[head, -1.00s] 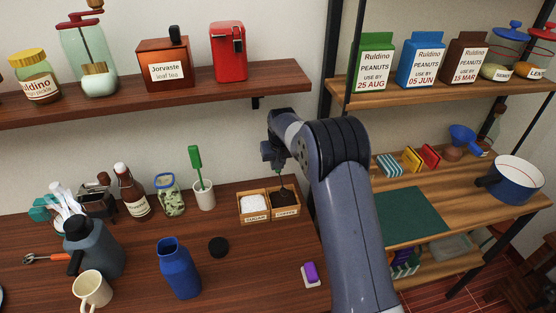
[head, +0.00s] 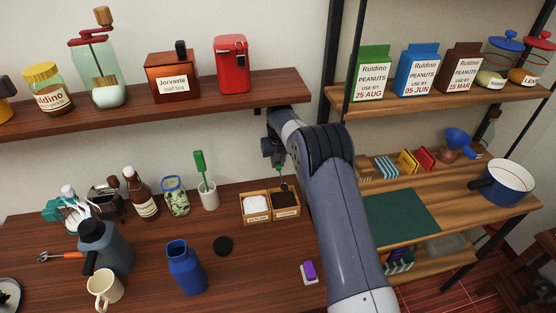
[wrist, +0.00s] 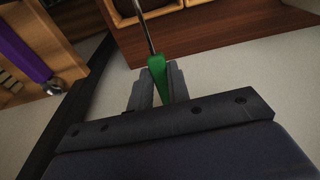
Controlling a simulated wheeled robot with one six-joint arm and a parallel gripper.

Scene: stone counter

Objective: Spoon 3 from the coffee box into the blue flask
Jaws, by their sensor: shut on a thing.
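The coffee box (head: 286,212) is the right of two small wooden boxes on the counter, filled with dark coffee; the sugar box (head: 256,219) adjoins it on the left. My gripper (head: 276,160) is above the coffee box, shut on the green handle of a spoon (wrist: 157,70). The metal stem points down toward the coffee in the head view; the spoon's bowl is too small to judge whether it carries coffee. The blue flask (head: 185,270) stands upright and open at the front of the counter, left of the boxes.
A black lid (head: 223,246) lies between flask and boxes. A white cup (head: 208,196) holds a green-handled utensil. A grey jug (head: 108,250) and cream mug (head: 105,286) stand left of the flask. A purple-and-white item (head: 309,272) lies at right. The wall shelf (head: 200,101) hangs above.

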